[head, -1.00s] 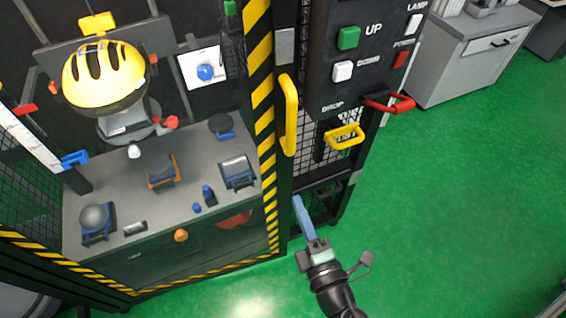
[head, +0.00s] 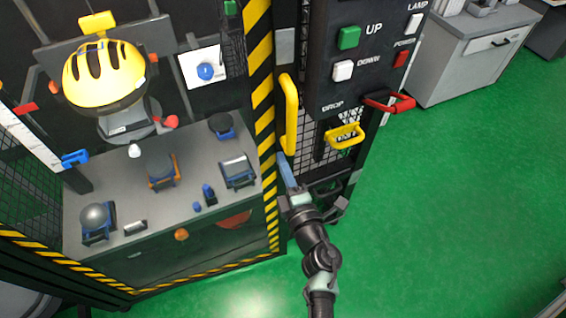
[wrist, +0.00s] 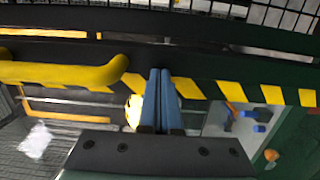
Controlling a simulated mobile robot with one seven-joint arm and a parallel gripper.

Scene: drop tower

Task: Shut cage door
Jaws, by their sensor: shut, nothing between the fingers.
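The cage door has a frame with yellow and black stripes (head: 263,110) and a yellow vertical handle (head: 290,115). The striped frame stands against the control post, and I cannot tell whether it is fully latched. My gripper (head: 283,158) is shut and empty, its blue fingers pressed together at the lower end of the handle. In the wrist view the shut fingers (wrist: 165,75) point at the striped edge, just right of the yellow handle (wrist: 70,73). Whether the fingertips touch the door is hidden.
The control panel (head: 365,60) with UP, DOWN and DROP labels is right of the door. A yellow DROP handle (head: 344,136) and a red handle (head: 389,103) stick out from it. A yellow helmet (head: 104,75) is inside the cage. Green floor (head: 460,220) is open at right.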

